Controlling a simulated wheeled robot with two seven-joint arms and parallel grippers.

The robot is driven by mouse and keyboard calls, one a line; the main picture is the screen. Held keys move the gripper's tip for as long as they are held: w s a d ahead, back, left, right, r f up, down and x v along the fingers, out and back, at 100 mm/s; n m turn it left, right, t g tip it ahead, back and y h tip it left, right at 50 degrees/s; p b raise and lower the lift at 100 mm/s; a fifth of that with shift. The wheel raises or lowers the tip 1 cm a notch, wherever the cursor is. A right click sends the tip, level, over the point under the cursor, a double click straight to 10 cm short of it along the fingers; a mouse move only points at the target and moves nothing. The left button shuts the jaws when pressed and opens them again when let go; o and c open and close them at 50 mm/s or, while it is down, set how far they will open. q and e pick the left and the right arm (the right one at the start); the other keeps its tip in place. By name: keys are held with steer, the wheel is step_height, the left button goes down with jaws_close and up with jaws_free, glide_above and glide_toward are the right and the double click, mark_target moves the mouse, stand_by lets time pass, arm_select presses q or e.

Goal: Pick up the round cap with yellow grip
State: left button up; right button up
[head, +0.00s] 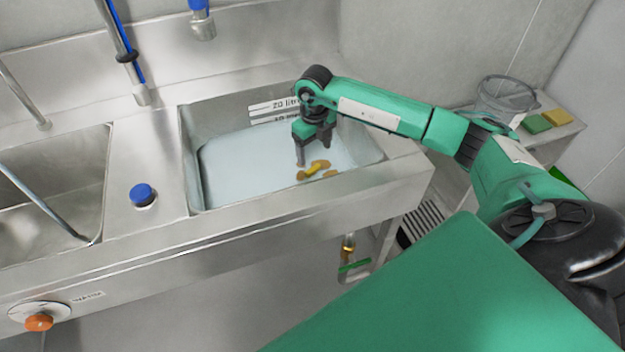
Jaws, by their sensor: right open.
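Small yellow and tan-brown pieces (314,169) lie in the right-hand sink basin (235,172), near its front right. The bright yellow one looks like the grip of the round cap, but the cap's outline is too small to make out. My right gripper (314,158) points down into the basin, just above and behind these pieces. It is open, with nothing seen between its fingers. I cannot tell whether a fingertip touches anything. My left gripper is not in view.
A blue knob (143,194) stands on the steel deck between the basins. A tap (139,92) rises behind it. The basin walls surround my right gripper. A clear bucket (505,97) and green and yellow sponges (545,121) sit on a shelf at right.

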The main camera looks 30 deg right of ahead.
mark_target(313, 168)
step_height(313, 168, down, 5)
steer(key=shift+a+f, duration=0.1)
steer(key=f, duration=0.2)
steer(key=f+p, duration=0.1)
steer(key=f, duration=0.1)
steer(key=shift+s+a+f, duration=0.1)
steer(key=shift+a+f, duration=0.1)
steer(key=shift+f, duration=0.15)
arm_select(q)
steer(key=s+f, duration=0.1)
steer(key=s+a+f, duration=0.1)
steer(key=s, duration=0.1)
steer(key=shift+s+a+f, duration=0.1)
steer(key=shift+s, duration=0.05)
arm_select(e)
steer(key=c, duration=1.3)
